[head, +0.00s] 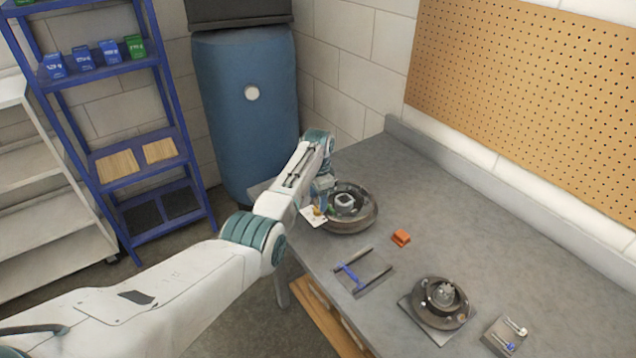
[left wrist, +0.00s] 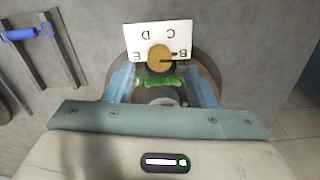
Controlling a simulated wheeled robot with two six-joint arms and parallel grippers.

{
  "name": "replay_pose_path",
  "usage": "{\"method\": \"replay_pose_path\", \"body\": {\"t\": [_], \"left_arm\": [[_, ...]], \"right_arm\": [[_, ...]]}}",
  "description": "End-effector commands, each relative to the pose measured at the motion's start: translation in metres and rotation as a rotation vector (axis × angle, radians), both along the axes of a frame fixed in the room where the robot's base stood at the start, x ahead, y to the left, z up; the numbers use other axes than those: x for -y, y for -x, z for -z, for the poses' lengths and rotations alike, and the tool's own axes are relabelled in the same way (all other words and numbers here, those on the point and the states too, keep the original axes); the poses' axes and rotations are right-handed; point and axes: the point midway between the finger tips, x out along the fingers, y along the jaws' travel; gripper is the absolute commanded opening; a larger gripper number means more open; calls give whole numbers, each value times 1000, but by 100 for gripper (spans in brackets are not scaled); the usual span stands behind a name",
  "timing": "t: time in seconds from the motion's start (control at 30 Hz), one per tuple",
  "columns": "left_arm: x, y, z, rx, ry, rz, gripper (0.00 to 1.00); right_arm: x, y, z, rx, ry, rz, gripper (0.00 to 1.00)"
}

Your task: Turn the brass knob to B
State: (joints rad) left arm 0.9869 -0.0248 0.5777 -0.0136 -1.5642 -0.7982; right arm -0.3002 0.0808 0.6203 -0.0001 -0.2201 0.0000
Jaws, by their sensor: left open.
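The brass knob (left wrist: 160,58) sits on a white card (left wrist: 150,34) printed with black letters; B, C, D and E show upside down in the left wrist view. A dark line on the knob points right, toward or just below the B. In the head view the knob (head: 318,210) and card (head: 308,219) are small, at the left edge of a round dark base. My left gripper (left wrist: 160,78) is open, its pale blue fingers either side of a green part just short of the knob. I cannot tell whether they touch anything. My right gripper is out of view.
The round base (head: 366,219) stands at the grey bench's left end. An orange block (head: 400,238), a blue-handled fixture (head: 363,276), another round device (head: 441,301) and a small switch block (head: 505,336) lie to the right. The bench's back right is clear.

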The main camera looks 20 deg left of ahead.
Motion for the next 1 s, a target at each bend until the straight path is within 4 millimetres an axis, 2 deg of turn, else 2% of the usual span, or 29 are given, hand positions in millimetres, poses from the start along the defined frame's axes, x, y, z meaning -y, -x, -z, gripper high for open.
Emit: {"method": "replay_pose_path", "body": {"t": [0.2,0.4,0.63,0.93,1.0], "left_arm": [[0,-1,-42,6,0,0,51],[0,-1,-67,4,0,0,51],[0,0,-73,1,0,0,51],[0,0,-72,1,0,0,51],[-1,2,-67,3,0,-6,51]], "right_arm": [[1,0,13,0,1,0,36],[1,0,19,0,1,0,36],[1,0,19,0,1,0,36],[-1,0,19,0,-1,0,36],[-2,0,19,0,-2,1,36]]}}
